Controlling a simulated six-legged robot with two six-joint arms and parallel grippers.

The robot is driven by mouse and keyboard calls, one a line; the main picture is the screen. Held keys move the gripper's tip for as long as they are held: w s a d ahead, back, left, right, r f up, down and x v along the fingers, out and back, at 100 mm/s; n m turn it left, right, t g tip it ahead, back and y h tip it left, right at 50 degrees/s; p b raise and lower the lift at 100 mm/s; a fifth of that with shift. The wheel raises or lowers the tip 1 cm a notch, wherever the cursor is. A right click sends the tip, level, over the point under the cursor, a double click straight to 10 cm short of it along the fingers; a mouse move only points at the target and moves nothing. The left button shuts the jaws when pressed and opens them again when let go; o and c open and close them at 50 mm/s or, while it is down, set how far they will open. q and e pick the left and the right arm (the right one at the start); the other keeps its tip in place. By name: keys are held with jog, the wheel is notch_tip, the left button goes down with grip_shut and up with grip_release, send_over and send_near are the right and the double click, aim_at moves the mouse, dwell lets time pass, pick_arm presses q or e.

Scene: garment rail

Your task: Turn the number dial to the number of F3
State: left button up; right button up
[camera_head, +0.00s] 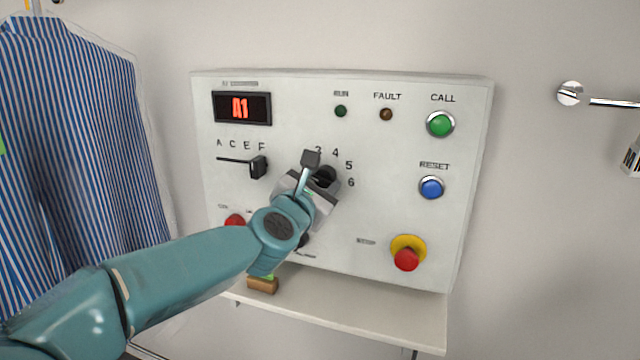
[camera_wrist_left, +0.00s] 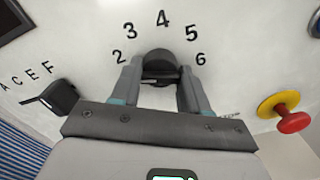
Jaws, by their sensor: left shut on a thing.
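The number dial (camera_head: 325,178) is a dark round knob on the white control panel, with numbers around its top; 3, 4, 5 and 6 show in the head view. My left gripper (camera_head: 318,190) is at the dial and partly covers it. In the left wrist view the dial (camera_wrist_left: 158,66) sits between the two fingers of the left gripper (camera_wrist_left: 160,80), which is shut on it. The numbers 2 to 6 arc above it there. The dial's pointer is hard to make out. The red display (camera_head: 241,107) reads A1. My right gripper is not in view.
The letter slider (camera_head: 258,166) sits left of the dial under A, C, E, F. Green call (camera_head: 440,124), blue reset (camera_head: 431,188) and red stop (camera_head: 406,259) buttons are on the right. A shelf (camera_head: 370,305) lies below. Striped shirts (camera_head: 80,150) hang at left.

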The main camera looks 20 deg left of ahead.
pick_arm(q)
jog(key=m, duration=0.4)
jog(key=shift+m, duration=0.4)
jog(key=m+p, duration=0.1)
jog(key=m, duration=0.4)
jog(key=shift+m, duration=0.3)
jog(key=o, duration=1)
jog(key=s, duration=1.6)
jog(key=shift+s+a+b, duration=0.15)
jog(key=shift+a+b, duration=0.1)
jog(key=shift+b, duration=0.1)
